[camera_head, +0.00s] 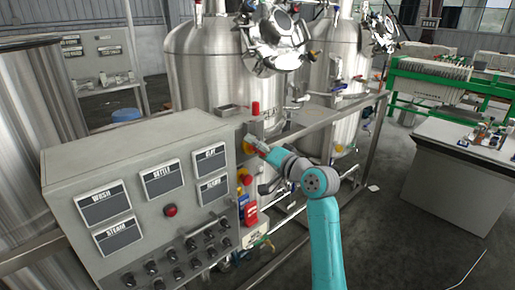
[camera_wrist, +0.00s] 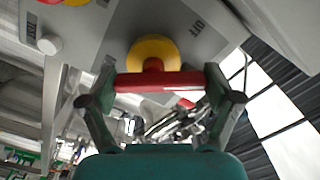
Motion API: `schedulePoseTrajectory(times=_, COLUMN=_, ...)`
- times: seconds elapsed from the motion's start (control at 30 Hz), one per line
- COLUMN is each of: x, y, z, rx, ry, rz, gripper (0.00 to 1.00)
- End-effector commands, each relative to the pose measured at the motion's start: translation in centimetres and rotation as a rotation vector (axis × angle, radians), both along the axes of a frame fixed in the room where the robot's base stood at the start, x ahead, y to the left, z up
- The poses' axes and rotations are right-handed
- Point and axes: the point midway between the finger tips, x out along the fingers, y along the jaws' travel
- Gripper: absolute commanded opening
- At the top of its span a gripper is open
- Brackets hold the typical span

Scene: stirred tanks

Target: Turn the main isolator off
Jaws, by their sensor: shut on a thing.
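The main isolator is a rotary switch with a red bar handle (camera_wrist: 140,82) on a round yellow base (camera_wrist: 153,52), mounted on a grey plate. In the wrist view the handle runs across the picture, and a label that seems to read OFF (camera_wrist: 197,25) lies upper right of the base. My gripper (camera_wrist: 160,84) is shut on the red handle, one finger at each end. In the head view my gripper (camera_head: 258,146) is at the switch beside the panel, and the yellow base (camera_head: 247,147) shows just left of it. The handle is mostly hidden there.
A grey control panel (camera_head: 135,150) with labelled displays, a red button (camera_head: 170,210) and several knobs stands left. A red-and-yellow stop button (camera_head: 244,177) and a red switch box (camera_head: 250,214) sit below the isolator. Steel tanks (camera_head: 205,70) stand behind.

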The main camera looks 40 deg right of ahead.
Motion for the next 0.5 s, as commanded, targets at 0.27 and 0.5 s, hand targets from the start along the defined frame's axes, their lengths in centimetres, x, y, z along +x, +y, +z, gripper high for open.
schedulePoseTrajectory(times=0.27, x=-0.01, y=0.13, z=-0.27, rx=-0.261, ry=-0.006, rz=0.000, gripper=0.54)
schedulePoseTrajectory(times=0.5, x=-0.02, y=0.21, z=-0.42, rx=-0.488, ry=-0.014, rz=0.000, gripper=0.54)
